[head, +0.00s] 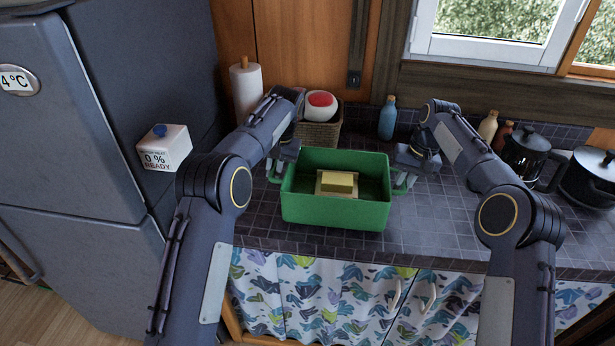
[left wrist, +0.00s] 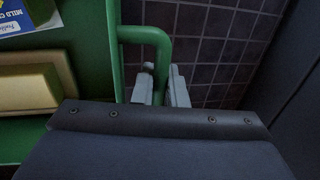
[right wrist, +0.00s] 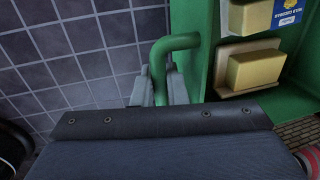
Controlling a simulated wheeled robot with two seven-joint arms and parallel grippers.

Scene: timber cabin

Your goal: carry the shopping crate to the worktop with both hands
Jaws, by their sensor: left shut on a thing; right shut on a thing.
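The green shopping crate (head: 335,212) is over the tiled worktop (head: 440,228), near its front edge. I cannot tell whether its base touches the tiles. It looks about level. A yellow block on a pale base (head: 338,184) lies inside. My left gripper (head: 278,170) is shut on the crate's left handle, which shows as a green bar in the left wrist view (left wrist: 160,48). My right gripper (head: 405,182) is shut on the right handle, a green bar in the right wrist view (right wrist: 163,52). The fingertips are partly hidden by the handles.
Behind the crate stand a paper roll (head: 246,88), a basket (head: 318,132) with a red-and-white item, and a blue bottle (head: 388,118). A black coffee press (head: 528,155) and a pot (head: 590,178) stand at right. A fridge (head: 70,150) is at left. Tiles right of the crate are clear.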

